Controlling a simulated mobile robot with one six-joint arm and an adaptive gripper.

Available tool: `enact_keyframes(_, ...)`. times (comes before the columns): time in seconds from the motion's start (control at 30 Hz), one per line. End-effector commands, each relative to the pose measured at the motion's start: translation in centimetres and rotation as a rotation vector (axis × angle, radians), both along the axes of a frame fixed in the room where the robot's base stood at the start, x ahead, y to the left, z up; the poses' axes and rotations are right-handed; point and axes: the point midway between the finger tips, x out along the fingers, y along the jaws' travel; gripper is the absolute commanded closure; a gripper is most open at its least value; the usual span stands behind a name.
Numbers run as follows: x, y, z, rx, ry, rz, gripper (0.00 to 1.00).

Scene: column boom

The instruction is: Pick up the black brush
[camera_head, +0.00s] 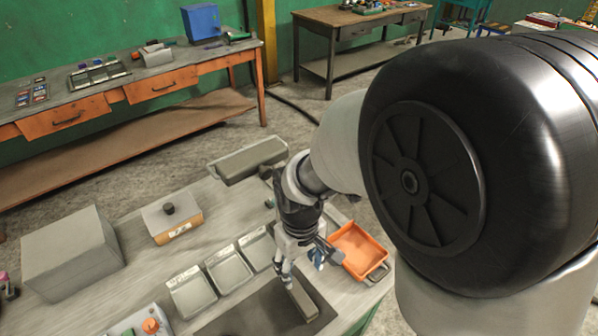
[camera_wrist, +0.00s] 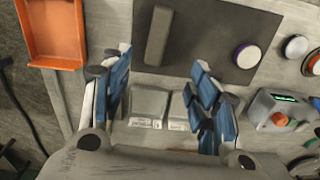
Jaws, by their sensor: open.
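A long, narrow dark grey block (camera_head: 303,299) lies on the dark mat (camera_head: 255,312) near the front of the table. It also shows at the top of the wrist view (camera_wrist: 158,36), and I cannot make out bristles. No other thing in view looks more like the black brush. My gripper (camera_head: 302,268) is above the table, close to the block in the head view. In the wrist view my gripper (camera_wrist: 160,70) has its blue-padded fingers spread wide with nothing between them. The block lies beyond the fingertips, and the two do not appear to touch.
An orange tray (camera_head: 345,238) stands right of my gripper. Shallow grey trays (camera_head: 228,270) line the mat's edge. A purple-rimmed white disc (camera_wrist: 247,57) lies on the mat. A button box (camera_wrist: 268,103), a grey box (camera_head: 70,255) and a knobbed box (camera_head: 170,218) stand around.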

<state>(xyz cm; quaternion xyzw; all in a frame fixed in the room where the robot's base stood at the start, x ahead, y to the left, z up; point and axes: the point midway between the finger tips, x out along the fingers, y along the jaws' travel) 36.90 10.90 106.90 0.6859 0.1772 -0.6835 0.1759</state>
Motion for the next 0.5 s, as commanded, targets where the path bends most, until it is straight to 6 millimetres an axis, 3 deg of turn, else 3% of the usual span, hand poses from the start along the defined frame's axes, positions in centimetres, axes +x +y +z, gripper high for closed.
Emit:
enact_keyframes(0.17,-0.1,0.1,-2.7,-0.003,0.009,0.007,0.45)
enact_keyframes(0.5,0.0,0.1,-10.1,-0.003,0.009,0.005,0.45)
